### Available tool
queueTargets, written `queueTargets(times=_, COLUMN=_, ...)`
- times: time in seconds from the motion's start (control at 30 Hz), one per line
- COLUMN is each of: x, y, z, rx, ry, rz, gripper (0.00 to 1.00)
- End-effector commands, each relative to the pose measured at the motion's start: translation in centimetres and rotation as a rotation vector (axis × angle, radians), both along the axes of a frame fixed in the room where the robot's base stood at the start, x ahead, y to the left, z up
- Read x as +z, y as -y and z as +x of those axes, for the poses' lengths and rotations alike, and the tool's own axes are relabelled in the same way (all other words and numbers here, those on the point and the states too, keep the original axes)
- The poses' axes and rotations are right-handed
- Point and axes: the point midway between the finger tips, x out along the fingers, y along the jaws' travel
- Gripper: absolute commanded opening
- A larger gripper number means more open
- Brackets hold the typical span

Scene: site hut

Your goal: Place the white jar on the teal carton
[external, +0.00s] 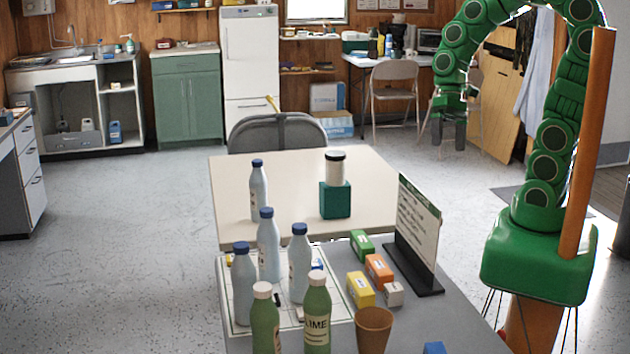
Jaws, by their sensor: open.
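The white jar (335,169) has a dark lid and stands upright. It appears to rest on top of the teal carton (335,201), which sits on the cream table (377,164). My gripper (448,136) hangs open and empty, pointing down, up and to the right of the jar and clearly apart from it. Nothing hides the jar or the front of the carton.
Several capped bottles (269,245) stand left of the carton and on the grey table in front. A sign stand (416,230), small boxes (378,270) and a brown cup (373,330) are at the right. A grey chair (277,132) is behind.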

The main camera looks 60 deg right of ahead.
Motion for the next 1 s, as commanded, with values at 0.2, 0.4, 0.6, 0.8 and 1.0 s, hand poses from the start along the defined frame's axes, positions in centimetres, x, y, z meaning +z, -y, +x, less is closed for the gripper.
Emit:
queueTargets(times=0.2, x=0.7, y=3.0, z=-4.8, rx=0.195, ry=0.056, rz=-0.163, gripper=0.97)
queueTargets(times=0.4, x=1.3, y=6.0, z=-8.0, rx=0.324, ry=0.086, rz=-0.288, gripper=0.97)
queueTargets(times=0.6, x=1.7, y=7.5, z=-9.3, rx=0.379, ry=0.095, rz=-0.347, gripper=0.97)
queueTargets(times=0.8, x=1.7, y=7.7, z=-9.4, rx=0.387, ry=0.096, rz=-0.352, gripper=0.97)
queueTargets(times=1.0, x=1.7, y=7.7, z=-9.4, rx=0.386, ry=0.095, rz=-0.351, gripper=0.97)
